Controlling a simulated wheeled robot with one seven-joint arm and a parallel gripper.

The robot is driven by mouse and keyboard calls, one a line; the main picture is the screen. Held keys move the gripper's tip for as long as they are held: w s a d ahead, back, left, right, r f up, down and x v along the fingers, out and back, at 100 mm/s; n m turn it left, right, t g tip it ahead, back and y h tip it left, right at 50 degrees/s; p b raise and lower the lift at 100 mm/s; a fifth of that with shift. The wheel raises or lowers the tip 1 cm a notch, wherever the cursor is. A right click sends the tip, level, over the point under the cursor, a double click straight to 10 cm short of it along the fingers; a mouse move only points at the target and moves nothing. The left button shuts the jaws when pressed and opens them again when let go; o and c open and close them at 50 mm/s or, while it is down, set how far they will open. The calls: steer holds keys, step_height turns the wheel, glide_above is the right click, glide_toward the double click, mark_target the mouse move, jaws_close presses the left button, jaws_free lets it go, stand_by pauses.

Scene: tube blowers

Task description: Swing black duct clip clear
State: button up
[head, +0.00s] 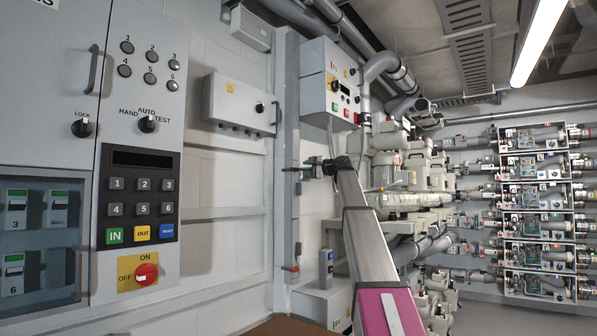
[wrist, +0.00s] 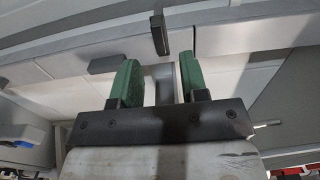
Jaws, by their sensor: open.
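A black bar that looks like the duct clip (wrist: 159,34) lies across the grey duct in the wrist view. It sits just beyond my gripper (wrist: 159,72), between the lines of its two green fingers. The fingers are apart, and no contact with the bar shows. In the head view my gripper (head: 309,168) is at the upright grey duct (head: 289,120), right beside the small dark clip (head: 290,169) on it. The gap between them is too small to judge there.
A small dark block (wrist: 103,63) sits on the duct's edge, left of the fingers. A grey control cabinet (head: 228,180) fills the left. A wall box (head: 330,85) hangs above my gripper. Pipes and blowers (head: 405,175) stand to the right.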

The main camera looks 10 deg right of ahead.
mark_target(297, 169)
steer(key=x, duration=0.5)
steer(key=shift+w, duration=0.1)
jaws_close()
